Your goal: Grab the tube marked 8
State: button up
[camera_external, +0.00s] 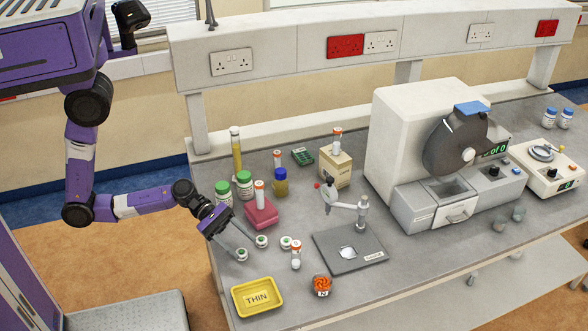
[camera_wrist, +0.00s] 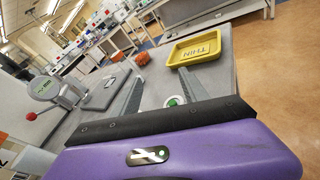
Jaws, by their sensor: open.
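My gripper (camera_external: 248,246) is open over the left front of the bench, left of the front tube and in front of the red box (camera_external: 261,214). Its two fingers also show spread in the wrist view (camera_wrist: 158,82), with no tube between them.
Small green-and-white round items (camera_external: 286,242) lie near my fingers. A yellow THIN tray (camera_external: 257,298) and an orange item (camera_external: 322,284) stand at the front. A grey plate with a jointed stand (camera_external: 350,262) is to the right. Green-capped jars (camera_external: 244,182) stand behind my gripper.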

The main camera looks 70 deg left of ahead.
aim_at(292, 241)
jog(key=w+d+r+n+t+h+b, duration=0.1)
jog(key=w+d+r+n, duration=0.15)
jog(key=w+r, duration=0.3)
jog(key=w+d+r+n+h+b, duration=0.1)
jog(key=w+d+r+b, duration=0.1)
jog(key=w+d+r, duration=0.35)
jog(key=f, duration=0.2)
jog(key=w+a+f, duration=0.1)
jog(key=f, duration=0.2)
jog(key=w+f+b, duration=0.1)
jog(key=f, duration=0.2)
jog(key=shift+a+f, duration=0.1)
jog(key=shift+a, duration=0.05)
jog(key=shift+p+x, duration=0.35)
jog(key=shift+x, duration=2.15)
grip_shut()
